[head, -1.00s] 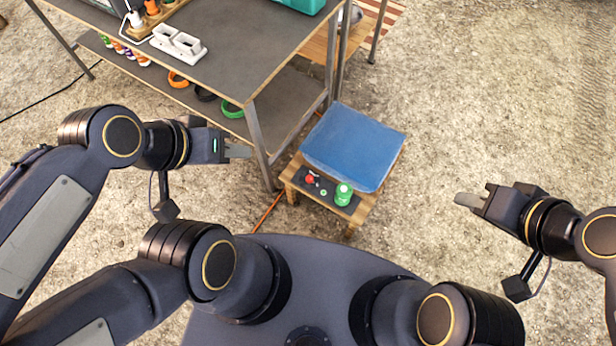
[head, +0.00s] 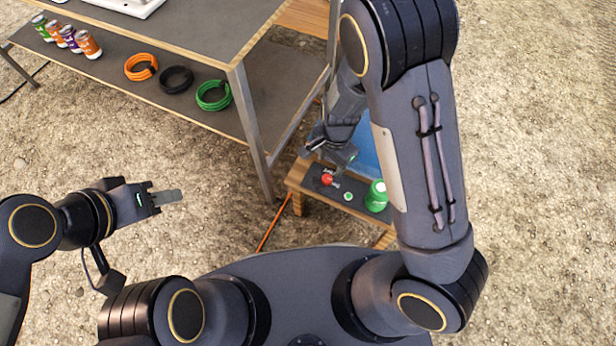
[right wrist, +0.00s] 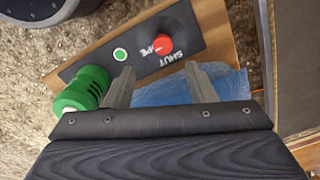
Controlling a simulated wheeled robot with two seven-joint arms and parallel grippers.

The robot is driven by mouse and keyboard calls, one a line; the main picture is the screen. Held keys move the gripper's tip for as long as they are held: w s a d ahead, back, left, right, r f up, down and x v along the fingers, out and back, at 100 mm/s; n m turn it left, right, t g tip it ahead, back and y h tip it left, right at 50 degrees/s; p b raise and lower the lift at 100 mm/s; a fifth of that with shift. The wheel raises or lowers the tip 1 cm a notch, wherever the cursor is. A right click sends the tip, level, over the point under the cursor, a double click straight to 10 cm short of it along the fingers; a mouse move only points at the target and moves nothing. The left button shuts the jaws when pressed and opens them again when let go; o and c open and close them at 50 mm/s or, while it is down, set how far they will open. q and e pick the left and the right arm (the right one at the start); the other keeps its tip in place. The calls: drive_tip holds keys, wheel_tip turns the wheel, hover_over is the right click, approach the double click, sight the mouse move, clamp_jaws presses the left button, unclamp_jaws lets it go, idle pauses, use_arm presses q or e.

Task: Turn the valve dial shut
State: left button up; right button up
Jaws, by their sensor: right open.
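The valve dial (head: 328,179) is a small red knob on a dark panel (head: 318,187) at the front of a low wooden stand. In the right wrist view the dial (right wrist: 162,44) lies beyond my fingertips, with upside-down lettering "SHUT" and partly hidden lettering beside it. I cannot tell which way the dial points. My right gripper (right wrist: 160,82) is open and empty, with its fingers apart and the dial in line with the gap, not touched. In the head view my right arm reaches over the stand. My left gripper (head: 168,197) is over the ground at the left, away from the stand.
A blue cushion (head: 368,155) lies behind, largely hidden by my right arm. A workbench (head: 243,95) with cans and coiled rings on its shelf stands at the left.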

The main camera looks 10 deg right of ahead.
sight(327, 178)
drive_tip(key=shift+w+a+f, duration=0.1)
drive_tip(key=shift+w+f, duration=0.05)
drive_tip(key=shift+f, duration=0.35)
drive_tip(key=shift+w+a+f, duration=0.1)
drive_tip(key=shift+w+f, duration=0.05)
drive_tip(key=shift+f, duration=0.3)
wheel_tip(327, 178, down, 7)
drive_tip(key=b, duration=0.4)
drive_tip(key=shift+f, duration=0.15)
drive_tip(key=c, duration=1)
